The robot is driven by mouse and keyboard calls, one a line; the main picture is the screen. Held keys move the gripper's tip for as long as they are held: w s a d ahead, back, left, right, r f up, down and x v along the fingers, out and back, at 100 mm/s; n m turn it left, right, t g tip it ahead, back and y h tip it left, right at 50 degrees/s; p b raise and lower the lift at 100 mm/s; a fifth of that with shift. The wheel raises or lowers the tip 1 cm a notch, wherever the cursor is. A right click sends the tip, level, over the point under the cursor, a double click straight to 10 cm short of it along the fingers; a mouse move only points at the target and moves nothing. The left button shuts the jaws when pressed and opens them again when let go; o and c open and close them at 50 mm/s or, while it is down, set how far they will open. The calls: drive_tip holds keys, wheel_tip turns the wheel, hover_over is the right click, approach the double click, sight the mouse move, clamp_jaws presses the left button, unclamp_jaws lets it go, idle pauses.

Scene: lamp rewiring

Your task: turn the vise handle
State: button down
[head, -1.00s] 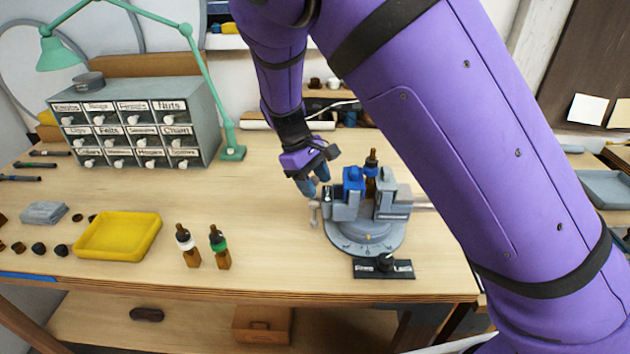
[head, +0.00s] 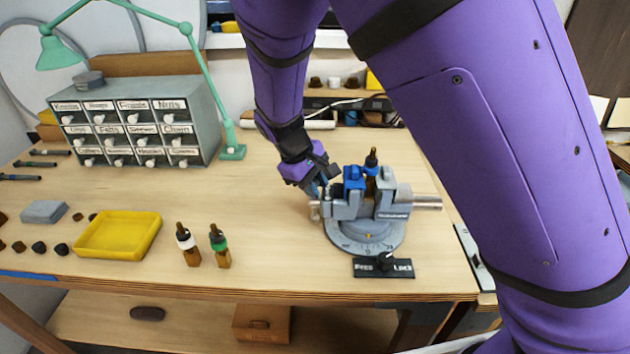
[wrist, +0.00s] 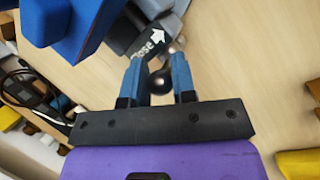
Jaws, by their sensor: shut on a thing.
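The grey vise (head: 392,211) stands on a round base near the right front of the bench. Its handle (head: 314,211) is at the left end, partly hidden by my gripper (head: 321,190). A blue block (head: 354,180) and a dark-capped bottle (head: 371,172) show at the jaws. In the wrist view, my gripper's blue fingers (wrist: 158,76) are shut on the handle, whose dark rounded end (wrist: 159,83) shows between them. A grey part of the vise (wrist: 146,38) with the word "Close" and a white arrow lies just beyond the fingertips.
A black plate with a knob (head: 384,268) lies in front of the vise. Two dropper bottles (head: 204,246) and a yellow tray (head: 118,236) stand to the left. A drawer cabinet (head: 140,125) and green lamp (head: 233,151) are behind. The bench between bottles and vise is clear.

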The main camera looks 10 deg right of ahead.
drive_tip(key=shift+s+a+t, duration=0.1)
drive_tip(key=shift+s+t, duration=0.35)
drive_tip(key=shift+t, duration=0.45)
drive_tip(key=c, duration=0.9)
unclamp_jaws()
drive_tip(key=shift+c, duration=0.2)
drive_tip(key=v, duration=1)
drive_tip(key=shift+a+r, duration=0.2)
drive_tip(key=shift+a, duration=0.15)
drive_tip(key=shift+s, duration=0.1)
drive_tip(key=shift+c, duration=0.4)
